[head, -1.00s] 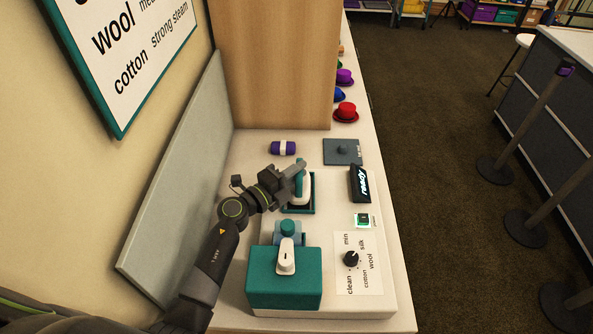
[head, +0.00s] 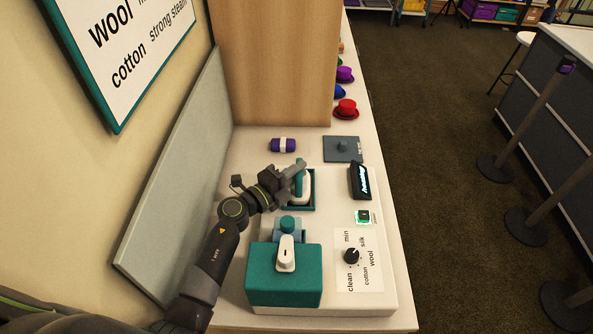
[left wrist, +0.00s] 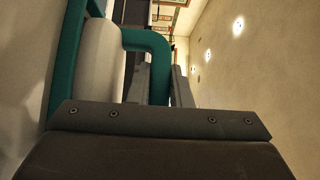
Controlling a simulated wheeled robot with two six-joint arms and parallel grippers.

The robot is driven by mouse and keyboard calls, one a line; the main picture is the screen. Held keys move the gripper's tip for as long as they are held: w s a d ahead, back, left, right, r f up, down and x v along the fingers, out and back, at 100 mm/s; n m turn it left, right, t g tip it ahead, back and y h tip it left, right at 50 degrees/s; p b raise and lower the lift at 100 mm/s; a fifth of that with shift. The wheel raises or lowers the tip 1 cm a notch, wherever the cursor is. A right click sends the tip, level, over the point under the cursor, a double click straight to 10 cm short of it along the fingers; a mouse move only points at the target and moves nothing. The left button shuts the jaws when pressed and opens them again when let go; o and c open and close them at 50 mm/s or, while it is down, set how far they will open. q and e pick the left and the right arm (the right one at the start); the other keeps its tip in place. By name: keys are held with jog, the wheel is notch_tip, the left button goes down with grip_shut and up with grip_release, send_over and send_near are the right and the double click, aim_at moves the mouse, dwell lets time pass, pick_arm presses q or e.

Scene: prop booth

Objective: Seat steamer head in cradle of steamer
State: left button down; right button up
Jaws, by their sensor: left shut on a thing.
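The steamer head, white with a teal handle (head: 299,176), is within the outline of the teal-rimmed cradle (head: 313,202) on the steamer's white base (head: 335,290). My left gripper (head: 294,172) is shut on its handle. In the left wrist view the teal handle (left wrist: 150,50) runs between my fingers (left wrist: 160,85), with the white body (left wrist: 98,70) beside it and a teal edge close by. The gripper and arm hide part of the head, so I cannot tell whether it rests fully on the cradle floor. My right gripper is out of view.
On the base are a teal tank (head: 260,280), a dial (head: 351,256), a lit green button (head: 363,217) and a dark display (head: 359,182). Behind lie a purple roll (head: 283,145) and a grey plate (head: 342,149). A grey panel (head: 175,180) stands left of my arm.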

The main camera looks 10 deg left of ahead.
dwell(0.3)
pick_arm(q)
jog(key=c, duration=1.3)
grip_release()
jog(key=shift+o, duration=0.2)
jog(key=shift+s+a+f, duration=0.1)
